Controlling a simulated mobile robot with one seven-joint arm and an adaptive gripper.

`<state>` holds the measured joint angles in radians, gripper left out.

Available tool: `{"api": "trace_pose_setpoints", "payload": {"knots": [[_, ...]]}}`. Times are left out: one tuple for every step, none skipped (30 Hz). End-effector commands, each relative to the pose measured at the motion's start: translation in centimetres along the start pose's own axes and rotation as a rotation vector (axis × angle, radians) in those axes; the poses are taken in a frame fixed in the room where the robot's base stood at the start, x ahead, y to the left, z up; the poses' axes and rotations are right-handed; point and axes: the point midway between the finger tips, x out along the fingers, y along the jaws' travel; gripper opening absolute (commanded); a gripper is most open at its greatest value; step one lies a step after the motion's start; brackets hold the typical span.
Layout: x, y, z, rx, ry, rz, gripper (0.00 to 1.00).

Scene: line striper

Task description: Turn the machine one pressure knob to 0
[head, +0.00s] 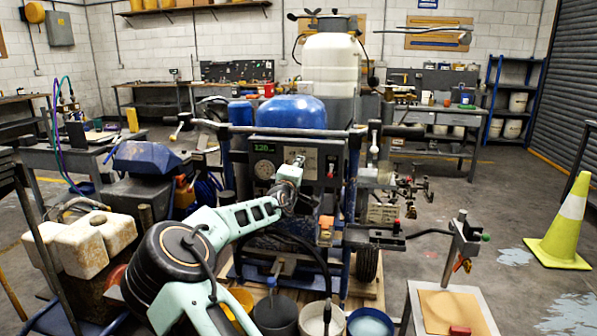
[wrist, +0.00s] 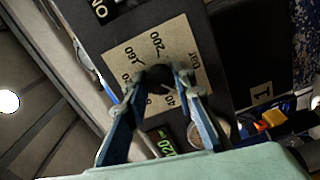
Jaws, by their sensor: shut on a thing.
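The line striper, machine one, stands in the middle of the head view with a dark control panel (head: 322,160) on its front. In the wrist view the black pressure knob (wrist: 158,77) sits on a beige dial plate (wrist: 178,38) with printed numbers such as 200, 160 and 40, and the word bar. My gripper (wrist: 156,84) has its two blue fingers on either side of the knob, shut on it. In the head view my gripper (head: 297,163) reaches the panel and hides the knob. I cannot tell where the knob points.
A lit green display (head: 264,149) and a round gauge (head: 264,169) are on the panel's left. Several buckets (head: 370,323) stand below the striper. A metal handlebar (head: 290,130) runs above the panel. A yellow-green cone (head: 566,225) stands at right.

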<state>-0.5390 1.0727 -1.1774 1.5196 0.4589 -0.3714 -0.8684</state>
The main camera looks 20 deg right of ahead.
Motion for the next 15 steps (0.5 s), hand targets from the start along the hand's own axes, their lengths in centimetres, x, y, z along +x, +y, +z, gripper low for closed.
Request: {"api": "trace_pose_setpoints", "payload": {"knots": [[-0.03,-0.29,0.04,-0.031,-0.001,-0.002,0.0],[-0.03,-0.29,0.02,-0.049,-0.001,-0.002,0.0],[-0.03,-0.28,0.02,-0.07,-0.001,-0.002,0.0],[-0.03,-0.24,0.03,-0.085,-0.001,-0.001,0.0],[-0.02,-0.22,0.03,-0.098,-0.001,-0.001,0.0],[-0.02,-0.2,0.04,-0.115,-0.001,-0.001,0.0],[-0.02,-0.21,0.05,-0.126,-0.001,-0.002,0.0],[-0.02,-0.21,0.05,-0.135,-0.001,-0.002,0.0],[-0.01,-0.21,0.06,-0.146,-0.001,-0.002,0.0],[-0.01,-0.2,0.06,-0.154,-0.001,-0.002,0.0],[-0.01,-0.19,0.07,-0.161,-0.001,-0.002,0.0],[-0.01,-0.17,0.08,-0.169,-0.002,-0.003,0.0],[-0.01,-0.16,0.08,-0.174,-0.002,-0.003,0.0],[-0.01,-0.14,0.09,-0.177,-0.002,-0.003,0.0],[-0.01,-0.13,0.09,-0.181,-0.002,-0.003,0.0]]}}
